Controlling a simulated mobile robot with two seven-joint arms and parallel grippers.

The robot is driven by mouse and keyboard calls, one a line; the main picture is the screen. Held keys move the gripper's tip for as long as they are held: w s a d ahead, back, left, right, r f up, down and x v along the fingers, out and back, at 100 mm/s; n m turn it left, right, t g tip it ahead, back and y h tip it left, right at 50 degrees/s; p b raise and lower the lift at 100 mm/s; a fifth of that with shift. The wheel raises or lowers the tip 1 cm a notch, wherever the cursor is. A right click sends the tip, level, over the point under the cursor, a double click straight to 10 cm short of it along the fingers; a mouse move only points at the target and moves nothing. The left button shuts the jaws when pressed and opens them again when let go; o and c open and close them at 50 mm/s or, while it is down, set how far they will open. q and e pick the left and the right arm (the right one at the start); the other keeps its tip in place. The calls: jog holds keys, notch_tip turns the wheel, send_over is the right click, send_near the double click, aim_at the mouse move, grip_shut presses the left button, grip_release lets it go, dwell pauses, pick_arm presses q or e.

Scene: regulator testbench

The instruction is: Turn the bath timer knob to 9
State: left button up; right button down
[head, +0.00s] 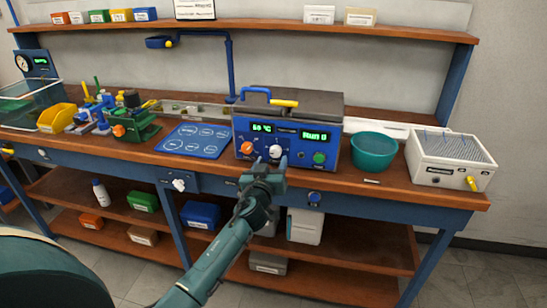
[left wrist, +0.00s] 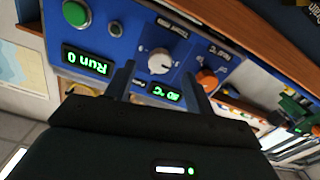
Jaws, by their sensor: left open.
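The blue water bath (head: 331,153) stands on the bench with lit displays; one reads "Run 0" (head: 317,135). Its white timer knob (head: 276,152) is on the front panel, between an orange knob (head: 246,148) and a green button (head: 319,158). My left gripper (head: 270,165) is open and empty in front of the panel, close below the white knob. In the left wrist view the white knob (left wrist: 159,61) shows upside down, ahead of and between the two open fingers (left wrist: 160,78); no contact shows. My right gripper is not in view.
A teal bowl (head: 374,152) and a white box with a yellow tap (head: 449,160) stand right of the bath. A blue mat (head: 194,141) and a green device (head: 135,127) lie left. Boxes sit on the lower shelves (head: 345,247).

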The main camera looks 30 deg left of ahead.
aim_at(275, 154)
pick_arm(q)
jog(key=shift+x, duration=1.7)
jog(key=c, duration=1)
